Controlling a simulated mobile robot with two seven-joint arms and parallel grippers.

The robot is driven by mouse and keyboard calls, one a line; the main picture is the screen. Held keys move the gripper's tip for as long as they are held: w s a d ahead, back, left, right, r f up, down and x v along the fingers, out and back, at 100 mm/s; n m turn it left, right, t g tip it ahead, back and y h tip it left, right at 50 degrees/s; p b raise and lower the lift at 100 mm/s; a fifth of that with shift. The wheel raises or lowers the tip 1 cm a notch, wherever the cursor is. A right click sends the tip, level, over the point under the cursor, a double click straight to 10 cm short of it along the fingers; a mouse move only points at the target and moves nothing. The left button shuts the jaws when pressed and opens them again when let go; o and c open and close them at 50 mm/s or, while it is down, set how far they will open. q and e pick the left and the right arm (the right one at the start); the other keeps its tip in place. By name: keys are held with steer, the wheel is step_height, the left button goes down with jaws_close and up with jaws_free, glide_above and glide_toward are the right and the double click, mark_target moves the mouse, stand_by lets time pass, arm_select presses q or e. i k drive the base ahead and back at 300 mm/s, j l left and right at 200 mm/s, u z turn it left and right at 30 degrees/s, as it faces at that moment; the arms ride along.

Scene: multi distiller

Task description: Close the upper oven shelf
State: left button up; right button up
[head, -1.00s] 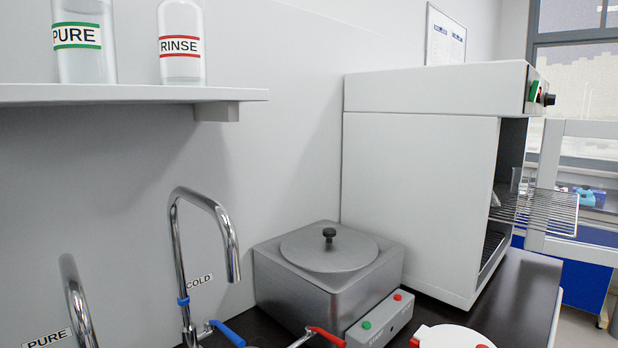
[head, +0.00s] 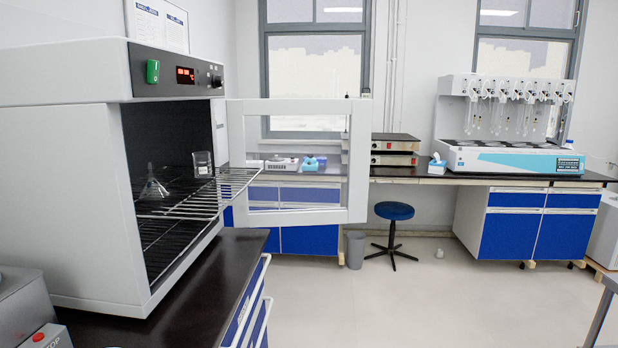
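The white oven (head: 60,190) stands on the dark bench at the left of the head view. Its door (head: 295,205), a white frame with a window, stands wide open to the right. The upper wire shelf (head: 232,183) is pulled out and sticks forward past the oven's front. A glass beaker (head: 203,164) stands on it near the front, and a glass funnel or flask (head: 152,186) stands farther in. The lower shelf (head: 165,245) is inside the oven. Neither gripper is in view.
The dark bench top (head: 215,290) in front of the oven is clear. A grey device with a red button (head: 38,337) is at the lower left. A blue stool (head: 394,211) and a bin (head: 355,249) stand across open floor. A multi-unit distiller (head: 510,125) is on the far bench.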

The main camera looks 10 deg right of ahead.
mark_target(238, 192)
steer(key=i+z, duration=0.45)
steer(key=i, duration=0.55)
